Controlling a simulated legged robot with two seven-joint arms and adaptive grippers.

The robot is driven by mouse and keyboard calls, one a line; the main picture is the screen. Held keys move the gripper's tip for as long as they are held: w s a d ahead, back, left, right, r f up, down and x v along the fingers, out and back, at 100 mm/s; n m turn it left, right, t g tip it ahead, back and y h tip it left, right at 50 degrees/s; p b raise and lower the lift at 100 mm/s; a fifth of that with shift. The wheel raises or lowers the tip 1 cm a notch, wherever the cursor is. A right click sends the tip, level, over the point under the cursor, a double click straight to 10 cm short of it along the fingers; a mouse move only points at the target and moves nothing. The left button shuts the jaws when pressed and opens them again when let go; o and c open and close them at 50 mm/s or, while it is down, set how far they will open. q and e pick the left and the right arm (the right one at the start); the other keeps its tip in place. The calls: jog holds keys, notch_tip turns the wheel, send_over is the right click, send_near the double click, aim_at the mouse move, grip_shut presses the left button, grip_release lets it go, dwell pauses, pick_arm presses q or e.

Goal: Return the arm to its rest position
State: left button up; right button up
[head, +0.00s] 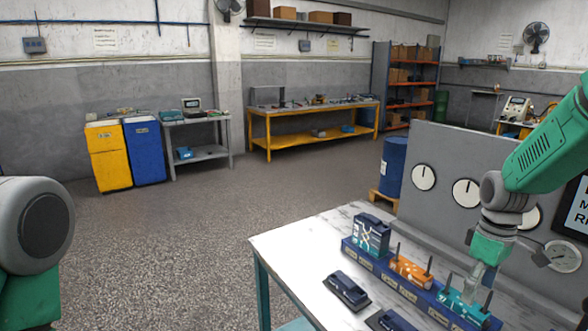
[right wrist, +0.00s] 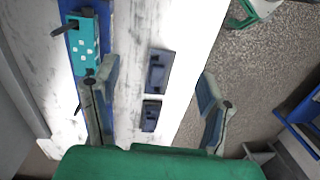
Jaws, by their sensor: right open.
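My right arm (head: 545,145) comes in from the right over the white table, bent down at the wrist. My right gripper (head: 480,276) points down above the teal block (head: 458,306) at the near end of the blue rack. In the right wrist view, my right gripper (right wrist: 158,98) has its fingers spread wide with nothing between them. The teal block (right wrist: 86,45) lies beyond the left finger. My left arm (head: 35,225) shows only as a rounded grey joint at the left edge; its gripper is out of frame.
The blue rack (head: 358,258) also bears a dark blue and teal block (head: 370,235) and an orange block (head: 408,271). Two dark blue pieces (head: 347,289) lie in front on the table (head: 300,247). A grey dial panel (head: 440,148) stands behind. Open floor lies left.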

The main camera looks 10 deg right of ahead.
jog(key=s+a+f, duration=0.3)
jog(key=s+f, duration=0.1)
jog(key=f, duration=0.2)
jog(key=s+a+f+m, duration=0.1)
jog(key=s+a+f, duration=0.2)
jog(key=s+f, duration=0.2)
jog(key=s+a+f+m+h, duration=0.1)
jog(key=s+a+f, duration=0.2)
jog(key=f, duration=0.4)
jog(key=shift+s+f+t, duration=0.3)
jog(key=shift+s, duration=0.35)
jog(key=s+a+f+m, duration=0.1)
jog(key=s+a+f, duration=0.15)
jog(key=s, duration=0.55)
jog(key=s+a+f+m, duration=0.2)
jog(key=s+a, duration=0.1)
jog(key=s, duration=0.6)
pick_arm(q)
notch_tip(320, 180, down, 12)
jog(key=b, duration=1.1)
jog(key=shift+w+r, duration=0.15)
pick_arm(e)
notch_tip(320, 180, down, 11)
jog(key=w, duration=0.1)
jog(key=shift+w+t, duration=0.25)
jog(key=shift+t, duration=0.15)
